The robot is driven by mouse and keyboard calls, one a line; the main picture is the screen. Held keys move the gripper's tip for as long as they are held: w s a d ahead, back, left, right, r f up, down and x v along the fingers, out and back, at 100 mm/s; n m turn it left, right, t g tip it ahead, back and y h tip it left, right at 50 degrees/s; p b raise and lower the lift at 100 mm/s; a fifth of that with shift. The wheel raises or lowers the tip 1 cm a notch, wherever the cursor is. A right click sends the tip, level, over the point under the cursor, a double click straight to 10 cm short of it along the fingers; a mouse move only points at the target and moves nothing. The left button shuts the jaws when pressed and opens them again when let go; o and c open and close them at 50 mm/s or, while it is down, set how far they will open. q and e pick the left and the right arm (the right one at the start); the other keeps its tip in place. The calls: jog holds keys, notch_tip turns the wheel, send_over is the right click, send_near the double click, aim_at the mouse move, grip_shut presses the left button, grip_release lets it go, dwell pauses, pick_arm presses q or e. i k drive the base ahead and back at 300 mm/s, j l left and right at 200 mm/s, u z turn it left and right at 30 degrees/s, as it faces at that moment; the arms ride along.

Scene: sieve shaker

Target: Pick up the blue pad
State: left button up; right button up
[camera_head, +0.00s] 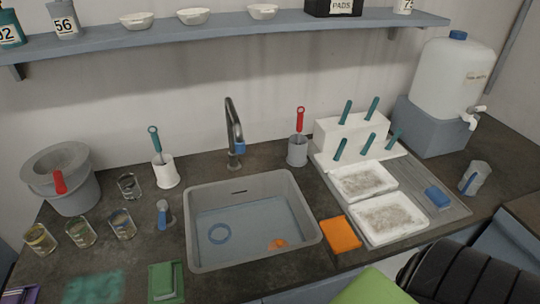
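Neither my left nor my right gripper can be made out in the head view, and nothing touches the pad.
White trays (417,221) and a white rack with teal-handled tools (343,129) stand left of and behind the pad. A grey cup (474,178) and a water container (447,82) stand to its right. An orange pad (341,235) lies by the sink (199,249). A black ribbed object (470,277) fills the lower right.

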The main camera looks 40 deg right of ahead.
aim_at(438, 200)
jog(key=z, duration=2.55)
jog(key=i+l, duration=0.2)
jog(key=l, duration=0.1)
